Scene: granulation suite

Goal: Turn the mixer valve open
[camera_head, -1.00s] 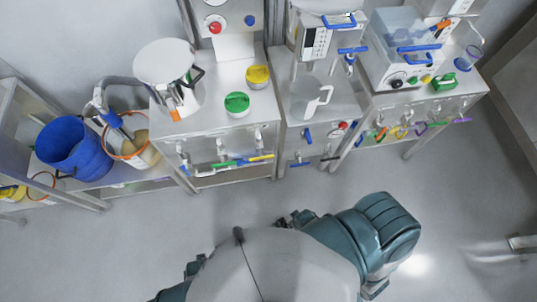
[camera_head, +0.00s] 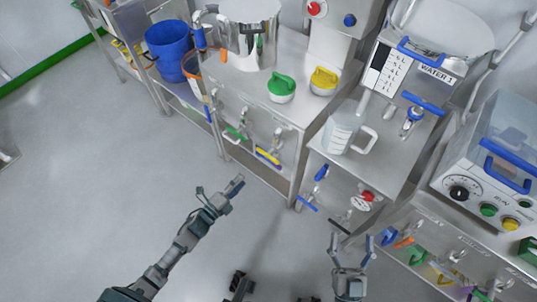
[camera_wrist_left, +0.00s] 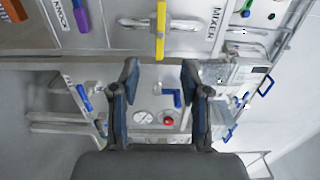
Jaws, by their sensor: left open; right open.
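A yellow valve handle (camera_head: 268,157) is on the front of the metal bench, right of a green valve handle (camera_head: 236,133). In the left wrist view a yellow handle (camera_wrist_left: 160,30) stands upright in the picture, with a MIXER label (camera_wrist_left: 213,25) to its right. My left gripper (camera_head: 219,187) is open and empty, in front of the bench and left of the yellow handle, apart from it. Its fingers (camera_wrist_left: 160,72) show below the yellow handle in the wrist view. My right gripper (camera_head: 351,245) is open and empty, near the lower front of the neighbouring unit.
The neighbouring unit carries blue handles (camera_head: 321,172), a red knob (camera_head: 368,196) and a gauge. A jug (camera_head: 340,130) stands on its shelf. Green (camera_head: 282,88) and yellow (camera_head: 323,80) lidded pots sit on the bench. A blue bucket (camera_head: 170,50) is at left. The left floor is clear.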

